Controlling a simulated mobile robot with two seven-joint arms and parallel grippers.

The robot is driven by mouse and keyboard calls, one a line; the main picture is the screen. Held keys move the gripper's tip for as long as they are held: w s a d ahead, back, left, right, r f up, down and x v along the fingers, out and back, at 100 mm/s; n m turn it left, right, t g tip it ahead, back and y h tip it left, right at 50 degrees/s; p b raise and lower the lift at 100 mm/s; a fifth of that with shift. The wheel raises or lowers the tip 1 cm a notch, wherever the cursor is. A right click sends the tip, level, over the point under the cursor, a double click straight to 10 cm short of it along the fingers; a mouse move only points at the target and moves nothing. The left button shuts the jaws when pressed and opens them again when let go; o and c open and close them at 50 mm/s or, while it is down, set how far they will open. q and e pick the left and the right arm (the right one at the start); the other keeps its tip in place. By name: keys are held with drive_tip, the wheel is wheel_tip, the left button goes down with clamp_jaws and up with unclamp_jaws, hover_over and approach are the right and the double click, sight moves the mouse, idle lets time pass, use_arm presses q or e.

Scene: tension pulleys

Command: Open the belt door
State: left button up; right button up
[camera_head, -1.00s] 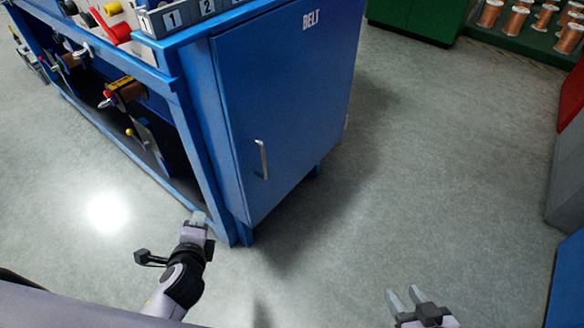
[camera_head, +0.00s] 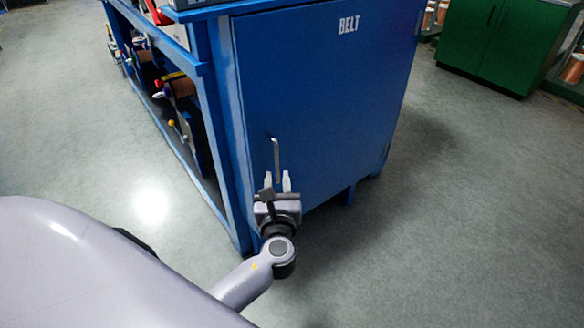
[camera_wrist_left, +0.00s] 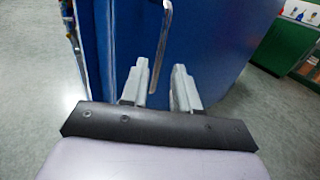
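The belt door (camera_head: 325,95) is the blue end panel of the workbench, marked BELT, and it looks closed. Its grey vertical bar handle (camera_head: 276,158) is near the left edge. My left gripper (camera_head: 277,181) is open at the lower end of the handle, fingers pointing toward the door. In the left wrist view, the handle (camera_wrist_left: 162,40) comes down from the top and its lower end lies between the two fingers of the gripper (camera_wrist_left: 158,82). I cannot tell whether the fingers touch it. My right gripper is out of view.
The workbench's open side, with spools and levers, runs back to the left (camera_head: 180,105). Green cabinets (camera_head: 490,45) and a rack with copper spools stand at the back right. The grey floor (camera_head: 450,200) right of the door is clear.

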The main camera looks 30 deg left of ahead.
sight(277, 163)
use_arm(q)
drive_tip(key=shift+b+x, duration=0.7)
drive_tip(key=shift+x, duration=2.8)
clamp_jaws()
